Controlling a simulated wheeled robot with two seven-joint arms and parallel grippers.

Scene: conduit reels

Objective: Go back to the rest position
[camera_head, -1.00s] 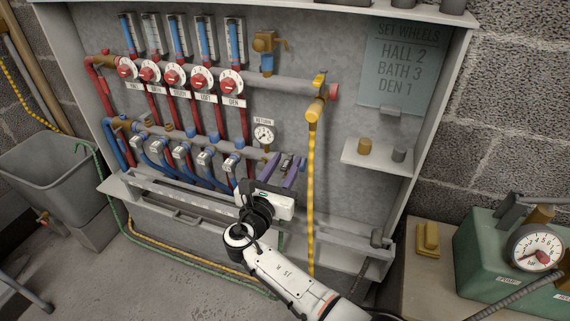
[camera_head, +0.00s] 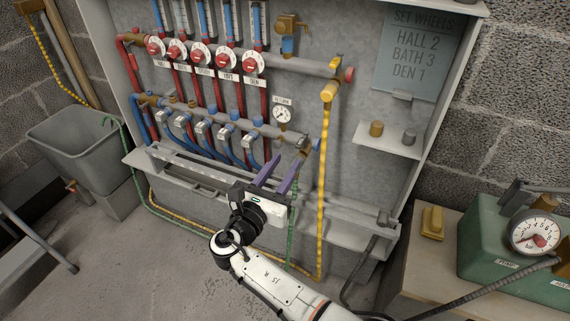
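My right gripper (camera_head: 281,178) is in front of the lower pipe's right end. Its two purple fingers are spread apart with nothing visible between them, and its white arm comes in from the bottom. Behind it is the manifold cabinet (camera_head: 350,45), with an upper pipe (camera_head: 290,62) carrying red-and-white wheels and a lower pipe (camera_head: 228,120) with blue fittings. A round gauge (camera_head: 282,114) sits above the fingers. My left gripper is out of view.
A yellow hose (camera_head: 322,190) hangs just right of my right gripper. A ledge (camera_head: 345,232) runs below it. A small shelf (camera_head: 390,137) holds two caps. A green pump (camera_head: 500,245) stands at right, a grey tub (camera_head: 75,150) at left. The floor at lower left is mostly clear.

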